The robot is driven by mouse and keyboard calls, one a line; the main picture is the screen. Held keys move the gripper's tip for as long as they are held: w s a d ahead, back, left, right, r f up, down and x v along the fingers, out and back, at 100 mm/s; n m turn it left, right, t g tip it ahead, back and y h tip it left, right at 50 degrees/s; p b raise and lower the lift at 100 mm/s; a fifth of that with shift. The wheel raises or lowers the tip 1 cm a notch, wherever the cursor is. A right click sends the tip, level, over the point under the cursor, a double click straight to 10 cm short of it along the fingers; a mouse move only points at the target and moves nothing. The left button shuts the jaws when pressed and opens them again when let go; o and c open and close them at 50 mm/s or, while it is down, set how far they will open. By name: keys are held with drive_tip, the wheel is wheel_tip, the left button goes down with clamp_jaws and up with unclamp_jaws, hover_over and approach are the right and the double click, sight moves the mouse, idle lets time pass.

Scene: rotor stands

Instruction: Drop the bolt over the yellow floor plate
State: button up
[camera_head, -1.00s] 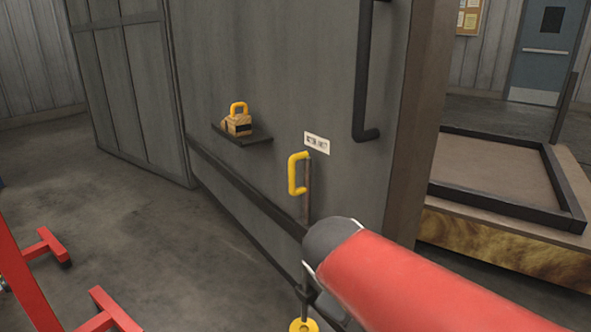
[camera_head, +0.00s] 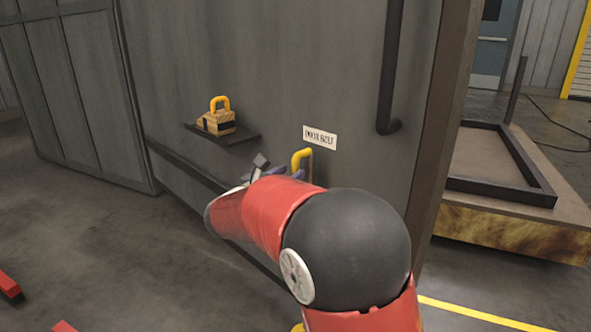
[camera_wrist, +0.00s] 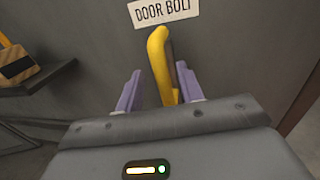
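The bolt's yellow handle (camera_head: 300,158) shows at the dark door panel, below a white DOOR BOLT label (camera_head: 320,137). In the wrist view the handle (camera_wrist: 160,60) stands upright between the two purple fingers of my gripper (camera_wrist: 159,82). The fingers are apart, with a clear gap on the handle's left; the right finger is close to it, and contact cannot be told. In the head view my gripper (camera_head: 281,172) is at the handle, partly hidden by my arm. A sliver of yellow, likely the floor plate (camera_head: 297,327), shows at the bottom edge. The bolt's lower end is hidden.
A wooden block with a yellow shackle (camera_head: 218,120) sits on a small shelf (camera_head: 240,136) left of the handle. A dark vertical bar handle (camera_head: 388,70) is on the panel to the right. A framed low platform (camera_head: 500,232) stands at right. Floor at left is mostly clear.

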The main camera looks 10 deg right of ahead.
sight(293, 171)
drive_tip(key=shift+x, duration=1.75)
drive_tip(key=shift+c, duration=0.3)
clamp_jaws()
